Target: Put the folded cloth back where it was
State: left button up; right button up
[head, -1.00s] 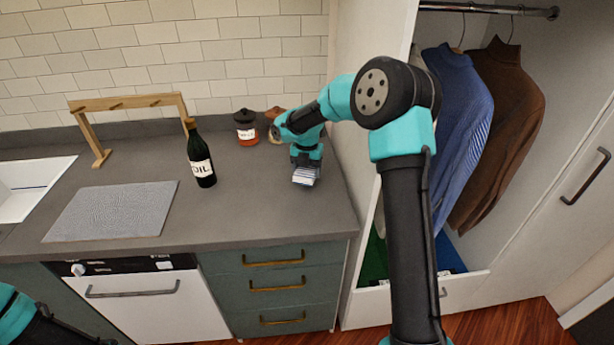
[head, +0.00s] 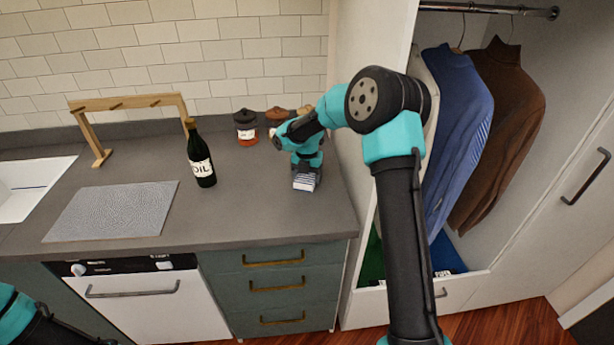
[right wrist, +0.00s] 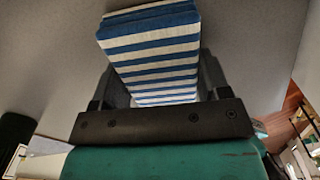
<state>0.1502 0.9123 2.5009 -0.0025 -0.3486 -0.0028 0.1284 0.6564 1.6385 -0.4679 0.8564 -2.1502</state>
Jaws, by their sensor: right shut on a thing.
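The folded cloth (head: 305,182) has blue and white stripes. It is at the right part of the grey counter in the head view, below my right gripper (head: 306,172). In the right wrist view the cloth (right wrist: 152,50) fills the space between the two fingers of my right gripper (right wrist: 158,85), which is shut on it. I cannot tell whether the cloth touches the counter. Of my left arm, only a part shows at the lower left corner of the head view; its gripper is not in view.
A dark oil bottle (head: 201,160) stands left of the cloth. Jars (head: 246,128) stand behind near the wall. A grey mat (head: 112,211) and a wooden rack (head: 130,104) are further left. A wardrobe with hanging sweaters (head: 458,130) is on the right. The counter (head: 250,205) between bottle and cloth is clear.

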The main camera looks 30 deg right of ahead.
jog(key=shift+f, duration=0.15)
jog(key=o, duration=0.9)
notch_tip(320, 180, up, 12)
jog(key=shift+r, duration=0.2)
dwell(0.6)
